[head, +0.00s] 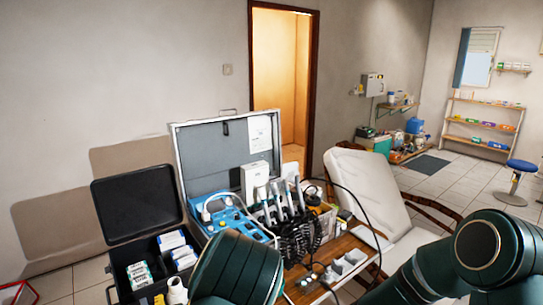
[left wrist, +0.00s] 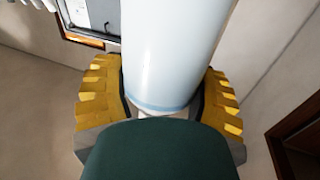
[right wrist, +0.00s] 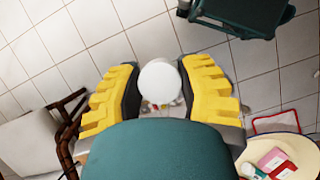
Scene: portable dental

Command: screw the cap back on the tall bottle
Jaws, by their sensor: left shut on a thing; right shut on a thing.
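My left gripper (left wrist: 161,85) is shut on the tall bottle (left wrist: 172,45), a pale blue-white cylinder with a blue band close to the wrist. In the head view, a small white bottle-like shape (head: 177,291) shows at the bottom edge beside my left arm; it appears to be this bottle. My right gripper (right wrist: 160,85) is shut on the round white cap (right wrist: 160,80), seen face-on between its yellow fingers. The right gripper's fingers are outside the head view. The bottle's mouth cannot be made out clearly.
An open black case (head: 135,205) with boxes stands at left. An open grey case (head: 215,155) with a blue unit and handpieces sits on a wooden table (head: 310,290). A white reclining chair (head: 365,190) is behind. A round table (right wrist: 270,148) with small boxes shows in the right wrist view.

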